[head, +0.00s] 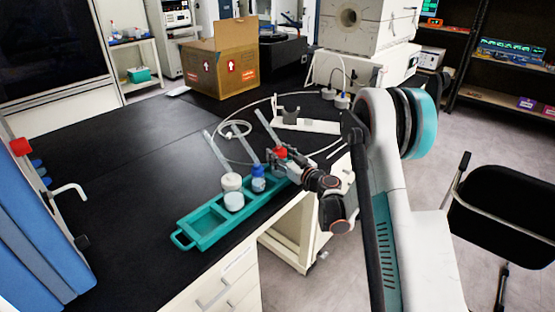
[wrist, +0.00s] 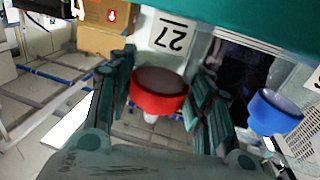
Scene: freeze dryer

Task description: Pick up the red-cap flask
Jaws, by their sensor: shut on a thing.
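The red-cap flask (head: 280,153) is at the far right end of the teal rack, its cap at my gripper (head: 286,162). A clear tube rises at a slant behind it. In the wrist view the red cap (wrist: 159,92) sits between the two dark fingers of my gripper (wrist: 165,88), which are shut on the flask. Its lower body is mostly hidden, and I cannot tell whether it rests in the rack. The blue-cap flask (head: 258,178) stands just to its left in the head view; its blue cap (wrist: 275,112) is right of the fingers in the wrist view.
The teal rack (head: 207,239) lies near the black bench's front edge, its near left slots empty. A white-cap flask (head: 233,192) stands in it. A white stand (head: 305,125) and looped tubing lie behind. A cardboard box (head: 222,70) is farther back. The left bench is clear.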

